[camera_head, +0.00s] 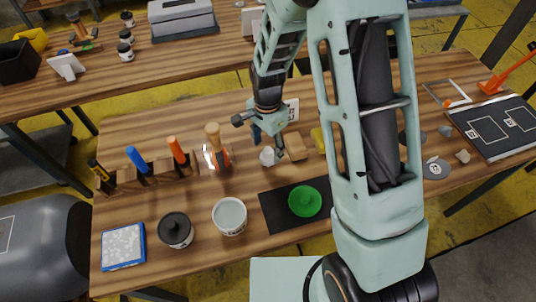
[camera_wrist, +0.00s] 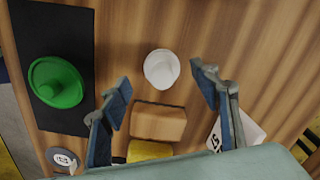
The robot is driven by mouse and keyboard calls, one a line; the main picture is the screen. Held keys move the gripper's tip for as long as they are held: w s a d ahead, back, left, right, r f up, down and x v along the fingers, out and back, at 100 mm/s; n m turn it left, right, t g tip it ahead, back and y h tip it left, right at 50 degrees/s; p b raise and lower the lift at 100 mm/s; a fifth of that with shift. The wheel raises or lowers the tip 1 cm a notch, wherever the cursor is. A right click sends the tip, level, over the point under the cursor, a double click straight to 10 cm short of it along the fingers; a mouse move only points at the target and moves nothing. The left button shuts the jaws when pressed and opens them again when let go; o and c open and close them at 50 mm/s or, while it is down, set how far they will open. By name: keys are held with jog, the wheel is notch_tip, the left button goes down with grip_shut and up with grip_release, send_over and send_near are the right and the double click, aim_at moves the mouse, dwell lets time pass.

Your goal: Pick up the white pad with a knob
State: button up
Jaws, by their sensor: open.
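The white pad with a knob (camera_head: 267,157) is a small, pale, round thing on the wooden workbench. In the wrist view the white pad (camera_wrist: 161,68) shows as a white round shape, and its knob is hard to make out. My gripper (camera_head: 267,140) hangs over the bench close to the pad. In the wrist view my gripper (camera_wrist: 161,80) is open, with its two blue-padded fingers apart on either side of the pad's place in the picture. Nothing is between the fingers. The exact height above the pad cannot be told.
A wooden block (camera_wrist: 158,122) lies beside the pad, with a yellow thing (camera_wrist: 148,151) past it. A green knobbed pad (camera_head: 305,201) sits on a black mat (camera_head: 275,212). An upright-handled tool rack (camera_head: 150,174), a white tin (camera_head: 229,216) and a dark-lidded jar (camera_head: 176,230) stand left.

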aim_at(268, 150)
jog(key=shift+w+d+f, duration=0.1)
jog(key=shift+w+f, duration=0.1)
jog(key=shift+f, duration=1.45)
jog(key=c, duration=1.2)
jog(key=shift+r, duration=0.1)
jog(key=shift+c, duration=0.2)
jog(key=shift+r, duration=0.6)
jog(key=s+d+r+b, duration=0.2)
jog(key=s+d+r, duration=0.6)
jog(key=s+r, duration=0.3)
jog(key=shift+s+r, duration=0.3)
